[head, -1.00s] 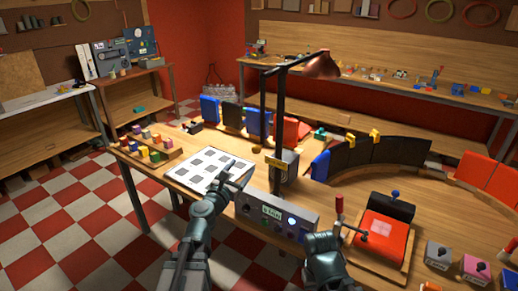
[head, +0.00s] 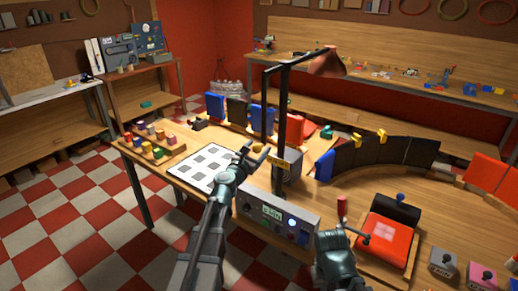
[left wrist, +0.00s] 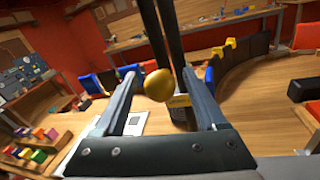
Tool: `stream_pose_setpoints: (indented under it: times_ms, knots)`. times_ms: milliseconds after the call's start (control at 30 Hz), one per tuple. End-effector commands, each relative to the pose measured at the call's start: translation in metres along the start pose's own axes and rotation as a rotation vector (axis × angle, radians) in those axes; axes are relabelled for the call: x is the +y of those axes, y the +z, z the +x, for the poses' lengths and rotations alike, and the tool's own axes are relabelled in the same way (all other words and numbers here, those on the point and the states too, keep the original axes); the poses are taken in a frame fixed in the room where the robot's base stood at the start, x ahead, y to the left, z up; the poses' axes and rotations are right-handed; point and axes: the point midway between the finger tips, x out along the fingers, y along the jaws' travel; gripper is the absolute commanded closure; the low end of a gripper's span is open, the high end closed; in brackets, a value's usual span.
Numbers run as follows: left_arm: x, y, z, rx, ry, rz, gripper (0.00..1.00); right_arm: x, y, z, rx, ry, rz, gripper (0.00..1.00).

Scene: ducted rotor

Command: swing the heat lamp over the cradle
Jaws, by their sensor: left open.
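The heat lamp has a dark upright post, a top arm and a copper shade (head: 325,63), above the table left of the cradle. A gold ball knob (left wrist: 157,85) on the lamp shows in the left wrist view, between my left gripper's fingers in the picture; contact is not clear. My left gripper (head: 246,158) is open beside the post, above the control box. What seems to be the cradle, a red-orange seat with a pale cross-marked patch (head: 384,230), sits at the right. My right gripper (head: 335,248) is low in front of it; its fingers are unclear.
A grey control box (head: 275,218) with a lit display stands under the lamp. A white board with dark squares (head: 205,165) lies left of it. A red-handled lever (head: 341,207) stands beside the cradle. Curved dark panels (head: 385,153) line the back.

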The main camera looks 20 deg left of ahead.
Motion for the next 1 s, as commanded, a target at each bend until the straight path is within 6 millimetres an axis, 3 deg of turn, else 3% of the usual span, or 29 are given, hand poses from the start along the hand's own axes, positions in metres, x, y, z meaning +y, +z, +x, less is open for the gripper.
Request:
stream_pose_setpoints:
  times_ms: [100,500,1000]
  knots:
    - [-0.0002,0.0,-0.0004,0.0,0.0,0.0,0.27,0.0,0.0,0.0,0.0,0.0,0.0,1.0]
    - [-0.0002,0.0,-0.0006,0.0,0.0,0.0,0.99,0.0,0.0,0.0,0.0,0.0,0.0,1.0]
    - [-0.0002,0.0,-0.0008,0.0,0.0,0.0,1.0,0.0,0.0,0.0,0.0,0.0,0.0,1.0]
